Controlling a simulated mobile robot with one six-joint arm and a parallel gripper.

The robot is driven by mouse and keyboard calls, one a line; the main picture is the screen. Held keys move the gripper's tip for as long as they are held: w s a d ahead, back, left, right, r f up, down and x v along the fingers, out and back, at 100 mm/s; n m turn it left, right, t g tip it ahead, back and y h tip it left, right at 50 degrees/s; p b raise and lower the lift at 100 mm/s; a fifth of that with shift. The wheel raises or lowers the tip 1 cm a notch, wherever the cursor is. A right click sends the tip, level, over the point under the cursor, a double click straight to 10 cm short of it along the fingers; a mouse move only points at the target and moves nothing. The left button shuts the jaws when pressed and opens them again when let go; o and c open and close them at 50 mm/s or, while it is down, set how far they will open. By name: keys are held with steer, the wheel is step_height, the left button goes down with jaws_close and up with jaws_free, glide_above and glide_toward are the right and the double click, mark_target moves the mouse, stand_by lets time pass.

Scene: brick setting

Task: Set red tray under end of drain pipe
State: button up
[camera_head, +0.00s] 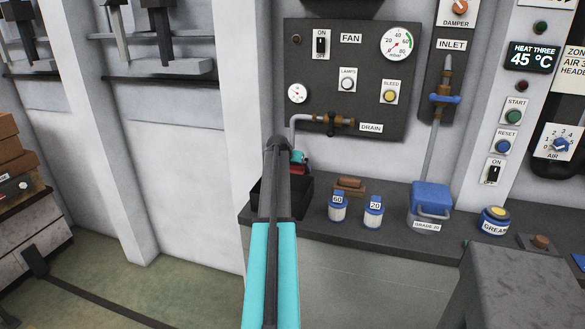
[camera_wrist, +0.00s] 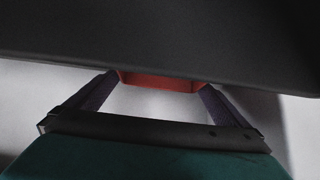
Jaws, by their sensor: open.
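The drain pipe (camera_head: 293,125) is grey and bends down from a brass valve beside the DRAIN label. Its lower end is hidden behind my arm. A small red piece, likely the red tray (camera_head: 300,167), shows just right of my arm, above a dark open box. In the wrist view a red tray edge (camera_wrist: 162,82) shows between the fingertips, partly hidden by a wide black surface. My gripper (camera_wrist: 160,78) is open, with one finger at each side of the red edge. I cannot tell whether they touch. In the head view my arm mostly hides the gripper.
The dark box (camera_head: 298,196) stands on the counter (camera_head: 390,232) below the pipe. To its right are a brown block (camera_head: 349,186), two blue-lidded jars (camera_head: 338,208), a blue container (camera_head: 430,200) and a grease tin (camera_head: 494,221). A gauge panel (camera_head: 350,65) rises behind.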

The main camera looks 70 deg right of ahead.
steer(key=b+v, duration=0.1)
steer(key=v, duration=1)
steer(key=shift+a+r, duration=0.25)
steer(key=shift+a, duration=0.05)
steer(key=shift+s+r, duration=0.1)
steer(key=shift+r, duration=0.05)
